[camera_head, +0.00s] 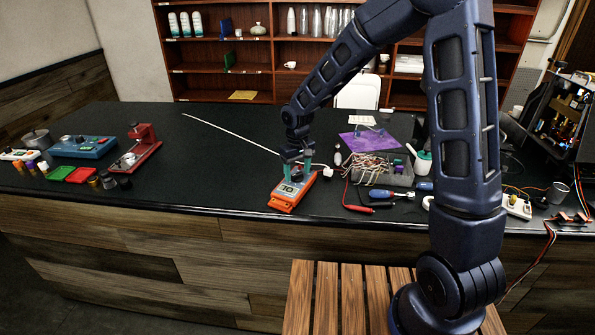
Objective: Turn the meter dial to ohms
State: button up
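The orange meter (284,204) lies near the front edge of the dark counter, left of the parts tray. Its pale display (289,189) shows on its face. My gripper (299,170) points down over the far part of the meter, with its greenish fingers at or just above the case. The fingers stand apart, one on each side. The dial is hidden or too small to make out, so I cannot tell its setting or whether a finger touches it.
Right of the meter lie a red probe (358,208), blue-handled screwdrivers (383,195) and a grey tray (376,172) of cables. A purple mat (368,143) lies behind. A blue device (82,147) and a red stand (141,148) stand at left. The counter's left middle is mostly clear.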

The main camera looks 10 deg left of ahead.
aim_at(298, 174)
notch_tip(298, 174, up, 11)
dwell(0.7)
jog(key=s+d+r+m+t, duration=0.15)
jog(key=d+r, duration=0.35)
jog(key=d, duration=0.5)
jog(key=s+d+r+m+t, duration=0.15)
jog(key=d+r, duration=0.35)
jog(key=d, duration=0.6)
jog(key=s+d+r+m+t, duration=0.1)
jog(key=s+d+m, duration=0.4)
jog(key=s+d, duration=0.9)
jog(key=shift+s+d+r+t, duration=0.35)
jog(key=shift+d+r, duration=0.25)
jog(key=shift+d, duration=0.55)
